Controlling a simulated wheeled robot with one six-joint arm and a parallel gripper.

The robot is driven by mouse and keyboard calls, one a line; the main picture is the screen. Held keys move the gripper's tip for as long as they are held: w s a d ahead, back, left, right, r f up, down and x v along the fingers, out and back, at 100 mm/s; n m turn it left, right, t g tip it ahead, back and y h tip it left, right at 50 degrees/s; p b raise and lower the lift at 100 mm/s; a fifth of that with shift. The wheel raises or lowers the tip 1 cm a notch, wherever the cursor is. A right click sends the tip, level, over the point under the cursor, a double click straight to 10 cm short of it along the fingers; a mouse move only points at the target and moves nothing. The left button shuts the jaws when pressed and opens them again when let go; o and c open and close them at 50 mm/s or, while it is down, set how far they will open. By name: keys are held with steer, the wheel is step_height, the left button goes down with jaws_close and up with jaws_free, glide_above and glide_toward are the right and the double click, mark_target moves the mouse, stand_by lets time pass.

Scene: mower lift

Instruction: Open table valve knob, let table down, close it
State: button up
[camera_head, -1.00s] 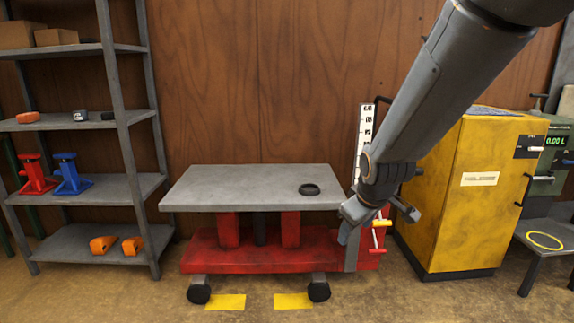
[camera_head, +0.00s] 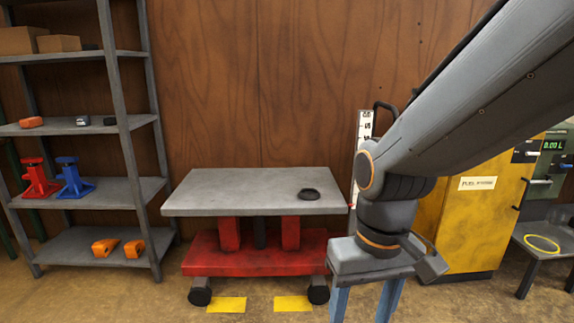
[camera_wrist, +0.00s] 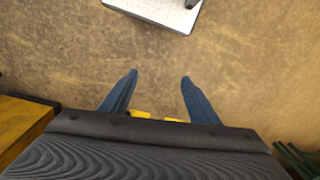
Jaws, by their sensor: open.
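The lift table (camera_head: 235,192) has a grey top on red columns and a red wheeled base (camera_head: 255,256); its top is raised level above the base. My gripper (camera_head: 363,303) is in front of the table's right end, fingers pointing down, open and empty. In the wrist view the two blue fingers (camera_wrist: 158,78) are spread apart over bare floor. My arm and gripper hide the right end of the base, where the valve knobs are, so no knob shows in the head view now.
A yellow cabinet (camera_head: 470,225) stands at the right, a shelf (camera_head: 75,125) at the left. Two yellow marks (camera_head: 226,304) lie on the floor in front.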

steer(key=d+r+m+p, duration=0.2)
steer(key=d+r+p, duration=0.5)
steer(key=p, duration=0.6)
steer(key=shift+s+d+r+h+p, duration=0.15)
steer(key=shift+d+r+h+p, duration=0.15)
steer(key=shift+d+p, duration=0.05)
